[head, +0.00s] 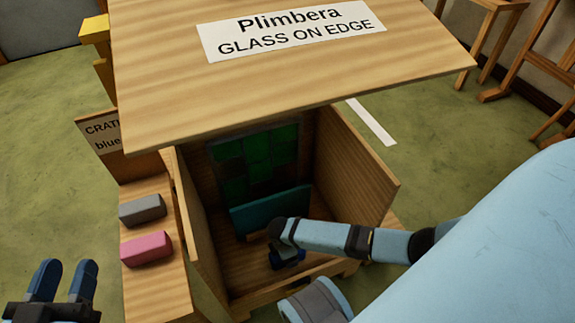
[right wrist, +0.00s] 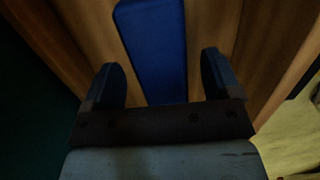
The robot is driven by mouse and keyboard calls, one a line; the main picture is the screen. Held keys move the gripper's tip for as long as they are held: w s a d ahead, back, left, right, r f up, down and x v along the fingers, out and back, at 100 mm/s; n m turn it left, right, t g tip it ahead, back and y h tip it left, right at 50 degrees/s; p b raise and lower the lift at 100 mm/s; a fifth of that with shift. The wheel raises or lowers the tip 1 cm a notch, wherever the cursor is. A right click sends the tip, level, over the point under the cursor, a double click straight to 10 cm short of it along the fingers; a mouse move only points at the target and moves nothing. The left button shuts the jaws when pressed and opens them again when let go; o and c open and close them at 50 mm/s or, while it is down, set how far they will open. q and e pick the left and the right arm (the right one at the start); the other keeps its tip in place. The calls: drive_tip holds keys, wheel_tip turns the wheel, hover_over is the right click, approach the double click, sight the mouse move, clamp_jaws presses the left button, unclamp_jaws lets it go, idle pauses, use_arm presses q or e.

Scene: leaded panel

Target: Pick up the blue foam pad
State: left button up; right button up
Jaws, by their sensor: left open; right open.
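The blue foam pad (right wrist: 152,45) shows in the right wrist view as a long blue block on a wooden surface. It lies between the two spread fingers of my right gripper (right wrist: 160,68), which is open, with a gap on each side of the pad. In the head view my right arm reaches into the open wooden crate (head: 362,165). The right gripper (head: 287,258) is low inside it; there I cannot tell the pad from the dark blue fingers. My left gripper (head: 63,270) is open and empty at the lower left, outside the crate.
A leaded green glass panel (head: 258,150) stands at the crate's back, with a teal board (head: 270,209) before it. A labelled wooden lid (head: 300,75) overhangs the crate. A grey pad (head: 142,209) and a pink pad (head: 146,248) lie on the left ledge (head: 160,292).

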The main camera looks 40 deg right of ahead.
drive_tip(key=shift+d+f, duration=0.1)
drive_tip(key=shift+f, duration=0.6)
drive_tip(key=c, duration=1)
drive_tip(key=shift+r, duration=0.15)
